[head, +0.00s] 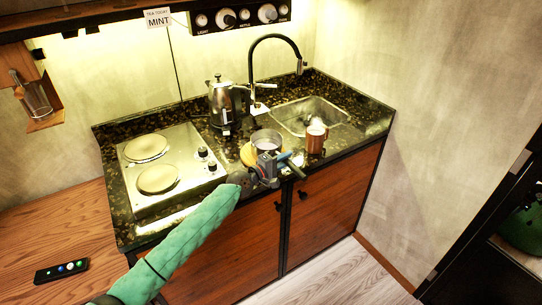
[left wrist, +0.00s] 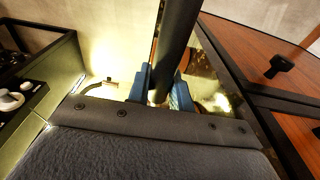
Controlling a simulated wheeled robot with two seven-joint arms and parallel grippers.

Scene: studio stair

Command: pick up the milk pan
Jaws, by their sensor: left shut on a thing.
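The milk pan (head: 266,138) is a small metal pan near the front edge of the dark speckled counter, left of the sink. My left gripper (head: 284,159) is at its front side, shut on the dark handle, and hides part of the pan. In the left wrist view the dark handle (left wrist: 180,40) runs up between the blue fingers of my left gripper (left wrist: 162,92). I cannot tell whether the pan touches the surface below it. My right gripper is not in view.
A round yellowish item (head: 247,154) shows beside the pan. A brown mug (head: 316,140) stands close to its right, before the sink (head: 300,110). A kettle (head: 220,100) stands behind, and a two-plate hob (head: 190,146) lies left. A remote (head: 61,270) lies on the wooden top.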

